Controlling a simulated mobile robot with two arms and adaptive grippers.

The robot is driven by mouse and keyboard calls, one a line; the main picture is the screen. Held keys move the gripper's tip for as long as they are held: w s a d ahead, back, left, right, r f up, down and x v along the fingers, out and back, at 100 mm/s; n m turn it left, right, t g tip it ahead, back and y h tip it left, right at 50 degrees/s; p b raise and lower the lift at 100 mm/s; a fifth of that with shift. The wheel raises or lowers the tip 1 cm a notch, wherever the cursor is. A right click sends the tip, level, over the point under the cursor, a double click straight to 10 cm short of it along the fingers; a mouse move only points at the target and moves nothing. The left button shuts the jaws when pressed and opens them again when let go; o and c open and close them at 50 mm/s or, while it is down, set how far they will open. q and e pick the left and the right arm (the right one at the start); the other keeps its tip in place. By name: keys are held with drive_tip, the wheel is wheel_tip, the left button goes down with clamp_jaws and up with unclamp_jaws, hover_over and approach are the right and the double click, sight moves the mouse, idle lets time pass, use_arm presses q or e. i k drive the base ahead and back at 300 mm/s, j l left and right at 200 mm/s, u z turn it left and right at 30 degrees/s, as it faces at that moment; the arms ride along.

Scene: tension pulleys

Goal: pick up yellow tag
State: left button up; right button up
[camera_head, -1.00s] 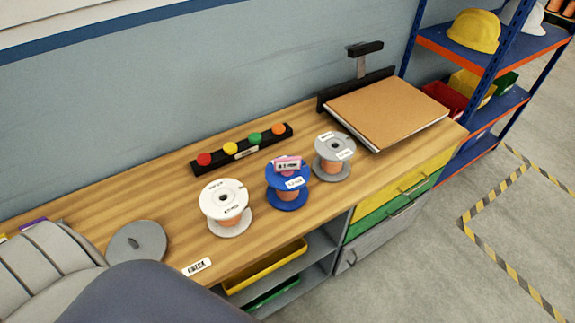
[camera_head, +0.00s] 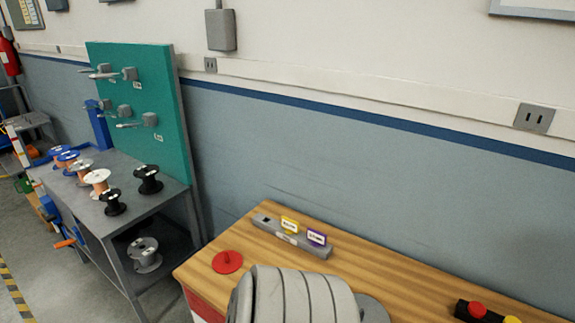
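The yellow tag (camera_head: 290,224) stands upright in a grey holder bar (camera_head: 268,228) on the wooden bench, in the lower middle of the head view. A purple tag (camera_head: 316,237) stands in the same holder, just to its right. No gripper shows in this view. A ribbed light-grey part of my arm (camera_head: 295,295) rises from the bottom edge, in front of the holder.
A red disc with a peg (camera_head: 227,262) lies left of the holder. A bar with coloured buttons (camera_head: 480,310) is at the lower right. A grey table (camera_head: 150,200) with several spools and a green panel (camera_head: 140,105) stand at left.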

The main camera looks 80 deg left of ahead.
sight(292, 228)
drive_tip(key=u, duration=2.7)
drive_tip(key=z, duration=2.45)
drive_tip(key=k+j, duration=0.25)
drive_tip(key=j, duration=0.15)
drive_tip(key=k+j, duration=0.25)
drive_tip(key=j, duration=0.15)
drive_tip(key=k+j+u, duration=0.1)
drive_tip(key=k+j, duration=0.15)
drive_tip(key=j, duration=0.15)
drive_tip(key=k+j, duration=0.2)
drive_tip(key=j, duration=0.2)
